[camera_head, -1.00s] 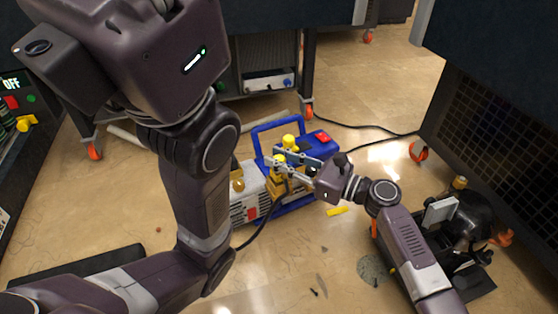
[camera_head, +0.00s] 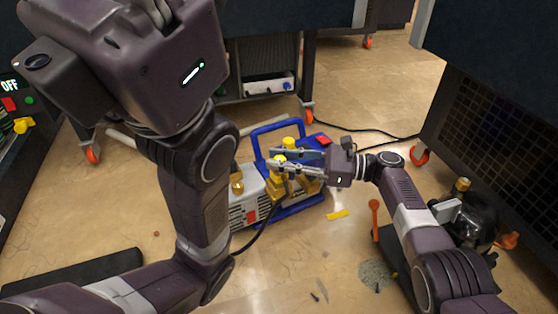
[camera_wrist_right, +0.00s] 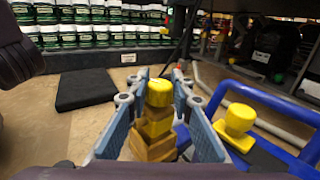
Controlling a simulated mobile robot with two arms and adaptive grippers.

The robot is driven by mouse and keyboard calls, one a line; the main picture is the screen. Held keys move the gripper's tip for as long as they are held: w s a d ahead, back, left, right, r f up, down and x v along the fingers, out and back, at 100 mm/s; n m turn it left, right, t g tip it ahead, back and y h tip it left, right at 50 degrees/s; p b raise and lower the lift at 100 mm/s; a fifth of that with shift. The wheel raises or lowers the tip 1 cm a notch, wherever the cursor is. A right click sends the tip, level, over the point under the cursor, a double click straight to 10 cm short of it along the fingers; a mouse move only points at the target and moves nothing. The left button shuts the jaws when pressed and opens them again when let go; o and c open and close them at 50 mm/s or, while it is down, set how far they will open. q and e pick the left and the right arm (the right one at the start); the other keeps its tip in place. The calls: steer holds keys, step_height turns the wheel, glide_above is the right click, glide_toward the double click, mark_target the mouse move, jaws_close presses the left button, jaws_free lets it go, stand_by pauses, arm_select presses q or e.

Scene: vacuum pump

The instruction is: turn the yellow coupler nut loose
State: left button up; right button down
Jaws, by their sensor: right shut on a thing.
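The yellow coupler nut (camera_wrist_right: 158,92) stands upright between the two finger pads of my right gripper (camera_wrist_right: 157,100) in the wrist view, above stacked yellow-brass fittings (camera_wrist_right: 152,143). In the head view, my right gripper (camera_head: 283,168) reaches in from the right, its fingers around the nut (camera_head: 279,158) on the pump (camera_head: 245,183). It is shut on the nut; the exact contact is partly hidden by the fingers. A second yellow cap (camera_wrist_right: 239,120) stands to the right in the wrist view. My left arm fills the left of the head view; its gripper does not show.
The pump's blue frame and handle (camera_head: 257,141) stand close to the right gripper. A black cable runs over the floor from the pump. Dark cabinets stand behind and at right; open floor lies in front.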

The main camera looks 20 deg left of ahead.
steer(key=shift+s+f+g, duration=0.2)
steer(key=shift+s+g, duration=0.05)
steer(key=shift+g, duration=0.15)
stand_by(0.3)
steer(key=c, duration=1.7)
jaws_free()
steer(key=shift+r, duration=0.1)
step_height(320, 180, up, 10)
steer(key=shift+f, duration=0.1)
